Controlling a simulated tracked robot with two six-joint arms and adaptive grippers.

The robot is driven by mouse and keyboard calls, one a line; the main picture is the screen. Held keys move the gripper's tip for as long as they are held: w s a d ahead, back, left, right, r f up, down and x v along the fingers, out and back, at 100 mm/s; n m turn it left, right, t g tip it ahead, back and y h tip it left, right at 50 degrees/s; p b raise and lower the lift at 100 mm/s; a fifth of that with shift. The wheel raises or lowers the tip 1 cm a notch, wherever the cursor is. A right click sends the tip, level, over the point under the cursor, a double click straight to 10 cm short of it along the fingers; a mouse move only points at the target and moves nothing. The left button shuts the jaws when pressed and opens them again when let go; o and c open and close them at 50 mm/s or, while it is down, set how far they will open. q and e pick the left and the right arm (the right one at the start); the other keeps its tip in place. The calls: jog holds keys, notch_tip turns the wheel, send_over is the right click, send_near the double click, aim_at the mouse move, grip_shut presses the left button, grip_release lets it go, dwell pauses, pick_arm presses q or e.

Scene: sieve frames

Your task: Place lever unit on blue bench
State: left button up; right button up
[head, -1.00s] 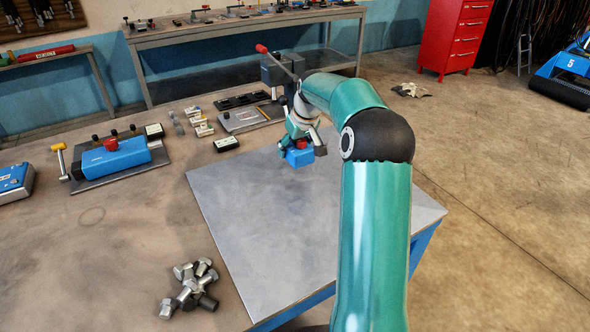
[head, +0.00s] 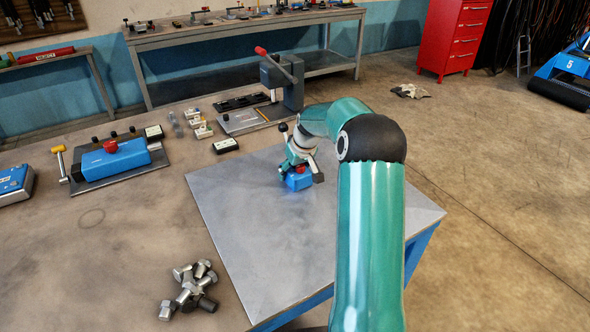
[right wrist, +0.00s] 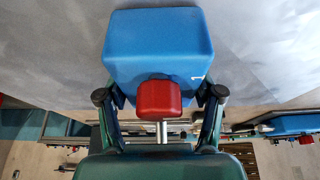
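The lever unit (head: 298,182) is a blue block with a red knob. In the head view it is at the middle of the blue bench (head: 262,230), which has a bare grey top and a blue frame. My right gripper (head: 301,172) comes down on it from above. In the right wrist view the gripper's two fingers (right wrist: 161,97) close on both sides of the lever unit (right wrist: 160,45), with the red knob between them. The block is at or just above the bench top; I cannot tell whether it touches. My left gripper is out of view.
A grey lever press (head: 284,82) stands behind the bench. Left are a blue device on a dark plate (head: 112,160), small white blocks (head: 203,130) and a pile of metal bolts (head: 190,287). The bench top around the lever unit is clear.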

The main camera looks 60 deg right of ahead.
jog(key=o, duration=0.4)
jog(key=shift+o, duration=0.2)
jog(key=shift+r, duration=0.1)
jog(key=b+v, duration=0.1)
jog(key=v, duration=1.1)
